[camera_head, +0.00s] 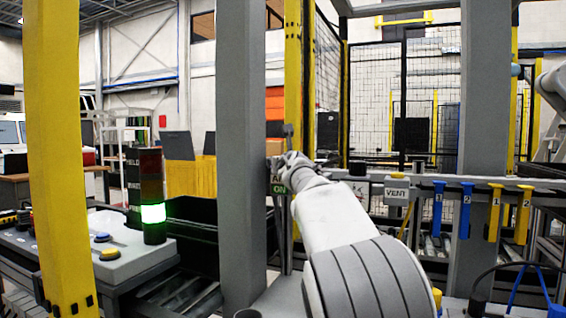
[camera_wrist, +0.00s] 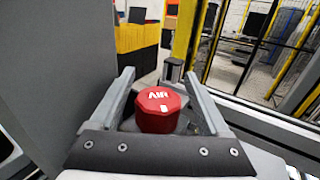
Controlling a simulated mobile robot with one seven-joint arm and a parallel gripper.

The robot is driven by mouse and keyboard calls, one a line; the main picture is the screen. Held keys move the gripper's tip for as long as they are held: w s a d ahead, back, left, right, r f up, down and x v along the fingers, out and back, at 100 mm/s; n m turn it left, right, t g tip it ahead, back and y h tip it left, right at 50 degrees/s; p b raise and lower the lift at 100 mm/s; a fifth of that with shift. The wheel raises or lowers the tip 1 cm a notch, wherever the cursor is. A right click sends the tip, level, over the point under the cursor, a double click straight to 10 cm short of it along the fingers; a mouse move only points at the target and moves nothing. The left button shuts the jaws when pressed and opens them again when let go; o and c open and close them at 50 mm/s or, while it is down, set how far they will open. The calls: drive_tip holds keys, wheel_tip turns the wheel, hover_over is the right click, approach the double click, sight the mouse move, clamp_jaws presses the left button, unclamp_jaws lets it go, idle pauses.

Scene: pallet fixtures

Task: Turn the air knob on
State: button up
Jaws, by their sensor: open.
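The air knob (camera_wrist: 158,108) is a red, many-sided cap with white "AIR" lettering in the wrist view. A small white mark shows near its front edge. My gripper (camera_wrist: 168,88) is open, with one finger on each side of the knob and gaps showing between. I cannot tell whether either finger touches it. In the head view my gripper (camera_head: 287,160) is at the grey post, beside a green "ON" label (camera_head: 279,188). The knob is hidden there behind my arm.
A thick grey post (camera_head: 240,150) stands just left of my gripper. A "VENT" label (camera_head: 396,193) and blue (camera_head: 438,208) and yellow (camera_head: 495,212) numbered tags line the rail to the right. A control box (camera_head: 120,245) with a lit green lamp (camera_head: 153,213) is at left.

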drive_tip(key=shift+r+m+h+p, duration=0.35)
drive_tip(key=shift+h+p, duration=0.15)
drive_tip(key=shift+p, duration=1.35)
drive_tip(key=m+h+p, duration=0.1)
drive_tip(key=h+p, duration=0.1)
drive_tip(key=p, duration=0.6)
drive_tip(key=d+m+h+p, duration=0.1)
drive_tip(key=m+h+p, duration=0.1)
drive_tip(key=p, duration=0.6)
drive_tip(key=m+g+h+p, duration=0.1)
drive_tip(key=h+p, duration=0.3)
drive_tip(key=p, duration=0.4)
drive_tip(key=shift+s+d+m+p, duration=0.15)
drive_tip(key=shift+m+p, duration=0.2)
drive_tip(key=shift+m, duration=0.3)
